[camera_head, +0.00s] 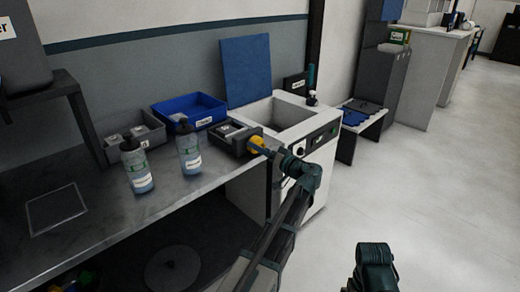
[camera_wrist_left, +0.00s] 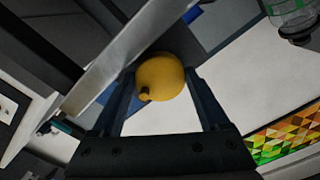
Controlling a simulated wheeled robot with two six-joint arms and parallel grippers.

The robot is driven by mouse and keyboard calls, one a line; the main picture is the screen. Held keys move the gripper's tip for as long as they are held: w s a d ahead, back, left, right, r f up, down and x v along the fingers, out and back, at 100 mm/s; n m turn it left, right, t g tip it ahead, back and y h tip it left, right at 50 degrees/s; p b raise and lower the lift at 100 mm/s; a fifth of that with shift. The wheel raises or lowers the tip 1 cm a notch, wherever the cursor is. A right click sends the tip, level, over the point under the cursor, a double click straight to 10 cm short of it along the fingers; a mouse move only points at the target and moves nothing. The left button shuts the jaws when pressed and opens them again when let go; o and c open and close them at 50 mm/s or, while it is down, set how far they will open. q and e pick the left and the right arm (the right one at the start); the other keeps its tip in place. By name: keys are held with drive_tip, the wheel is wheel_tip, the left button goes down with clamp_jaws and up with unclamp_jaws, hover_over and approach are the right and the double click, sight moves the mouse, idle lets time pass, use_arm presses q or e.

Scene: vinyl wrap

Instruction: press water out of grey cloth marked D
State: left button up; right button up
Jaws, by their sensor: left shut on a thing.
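My left gripper (camera_head: 263,146) is shut on a yellow round knob (camera_head: 256,141) at the front right of a dark grey tray (camera_head: 222,146). In the left wrist view, the knob (camera_wrist_left: 160,76) sits between the two fingers of the gripper (camera_wrist_left: 165,85), with a pale metal bar running beside it. Small light grey pieces lie in the tray; I cannot read a mark D on any of them, so I cannot tell which is the grey cloth.
A sink unit (camera_head: 283,113) stands right of the tray. A blue bin (camera_head: 190,110), a grey bin (camera_head: 130,138) and two spray bottles (camera_head: 136,168) (camera_head: 188,151) stand on the bench (camera_head: 100,213). Open floor (camera_head: 430,190) lies to the right.

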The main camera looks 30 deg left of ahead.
use_arm(q)
drive_tip(key=shift+m, duration=0.3)
drive_tip(key=o, duration=1.2)
drive_tip(key=shift+o, duration=0.2)
